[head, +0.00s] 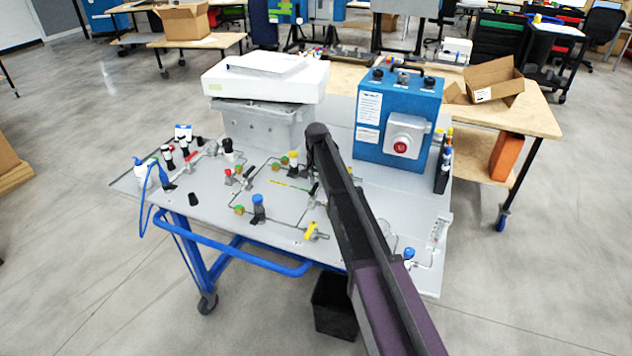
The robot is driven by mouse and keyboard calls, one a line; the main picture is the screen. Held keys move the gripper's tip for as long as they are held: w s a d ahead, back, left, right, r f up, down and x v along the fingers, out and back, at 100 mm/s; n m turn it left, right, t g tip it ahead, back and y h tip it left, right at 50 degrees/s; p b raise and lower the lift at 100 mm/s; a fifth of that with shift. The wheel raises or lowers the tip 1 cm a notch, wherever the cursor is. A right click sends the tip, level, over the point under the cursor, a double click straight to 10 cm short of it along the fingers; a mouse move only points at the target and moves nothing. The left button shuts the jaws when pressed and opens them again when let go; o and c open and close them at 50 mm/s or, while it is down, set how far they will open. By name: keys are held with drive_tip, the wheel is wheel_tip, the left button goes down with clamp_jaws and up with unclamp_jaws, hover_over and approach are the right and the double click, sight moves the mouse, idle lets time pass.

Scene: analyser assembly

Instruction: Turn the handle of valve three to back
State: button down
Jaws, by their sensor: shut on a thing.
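The panel (190,210) on the blue-framed cart carries several valves joined by thin tubing. A valve with a yellow handle (311,230) sits near the front edge, and a blue-capped part (258,207) stands left of it. Two small red-handled valves (238,174) are at the panel's middle left. A small black handle (313,190) shows just left of my arm. No readable label tells which is valve three. My arm reaches over the panel from the lower right; its far joint is above the panel's back part. My gripper is hidden, and so is whatever lies behind the arm.
A blue box with a red button (378,150) and a white device (262,80) on a grey block stand at the panel's back. Black-and-white knobs (184,150) and a blue cable (146,195) are at the left. A black bin (333,308) stands below the cart.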

drive_tip(key=shift+s, duration=0.1)
drive_tip(key=c, duration=0.6)
unclamp_jaws()
drive_tip(key=shift+a+n, duration=0.1)
drive_tip(key=shift+n, duration=0.2)
